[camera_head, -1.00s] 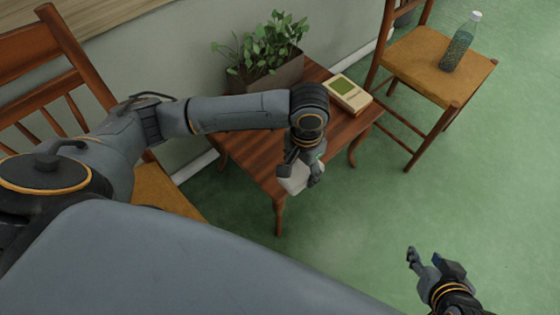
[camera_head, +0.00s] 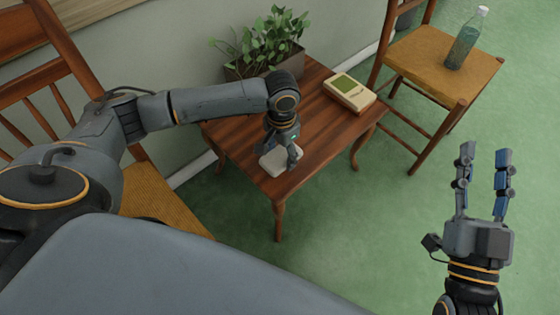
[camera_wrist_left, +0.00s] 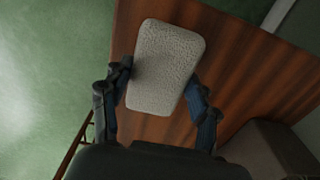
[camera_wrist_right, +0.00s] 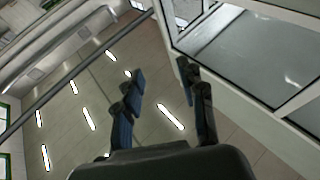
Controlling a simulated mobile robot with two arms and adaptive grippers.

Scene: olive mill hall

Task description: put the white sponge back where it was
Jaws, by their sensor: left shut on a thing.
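The white sponge (camera_head: 280,161) is at the near left corner area of the small wooden table (camera_head: 320,140). My left gripper (camera_head: 282,150) is shut on it from above. In the left wrist view the sponge (camera_wrist_left: 165,66) lies between the two fingers (camera_wrist_left: 160,95), with the table top (camera_wrist_left: 240,80) behind it. Whether the sponge touches the table or is just above it, I cannot tell. My right gripper (camera_head: 483,180) is open and empty over the green floor at the right; its fingers also show in the right wrist view (camera_wrist_right: 160,85).
A planter with a leafy plant (camera_head: 265,45) stands at the table's back. A beige handheld console (camera_head: 349,92) lies at its right side. A chair (camera_head: 445,68) with a bottle (camera_head: 467,38) stands to the right, another chair (camera_head: 150,195) to the left. The table's middle is clear.

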